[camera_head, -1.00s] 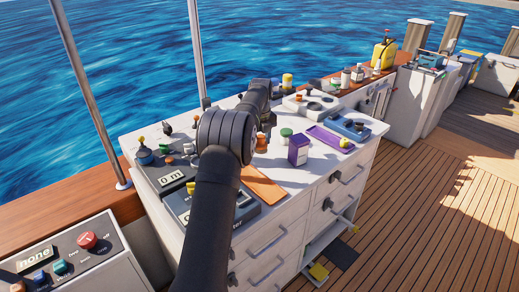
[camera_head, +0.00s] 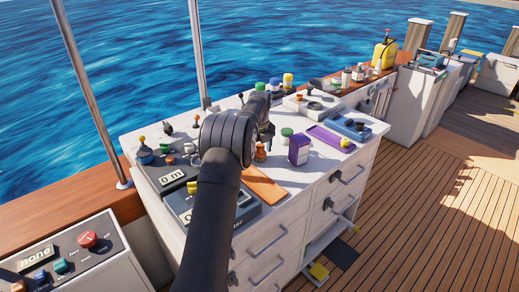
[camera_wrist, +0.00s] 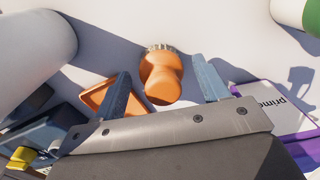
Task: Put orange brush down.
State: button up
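The orange brush (camera_wrist: 162,76) stands on the white counter in the wrist view, with a pale bristled rim at its far end. It also shows in the head view (camera_head: 260,153), just right of my arm. My gripper (camera_wrist: 165,88) is open, with one blue-grey finger on each side of the brush and a gap to each finger. In the head view the fingers are mostly hidden behind my arm. An orange tray (camera_wrist: 98,98) lies left of the brush in the wrist view; it also shows in the head view (camera_head: 265,186).
A purple tray (camera_head: 325,138) and a blue device (camera_head: 352,127) lie further right.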

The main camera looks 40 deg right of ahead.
aim_at(260, 146)
jog(key=shift+r, duration=0.1)
jog(key=r, duration=1.1)
jog(key=shift+s+a+r, duration=0.1)
jog(key=shift+s+a, duration=0.05)
jog(key=shift+s, duration=0.1)
jog(key=shift+r, duration=0.45)
jog(key=c, duration=0.3)
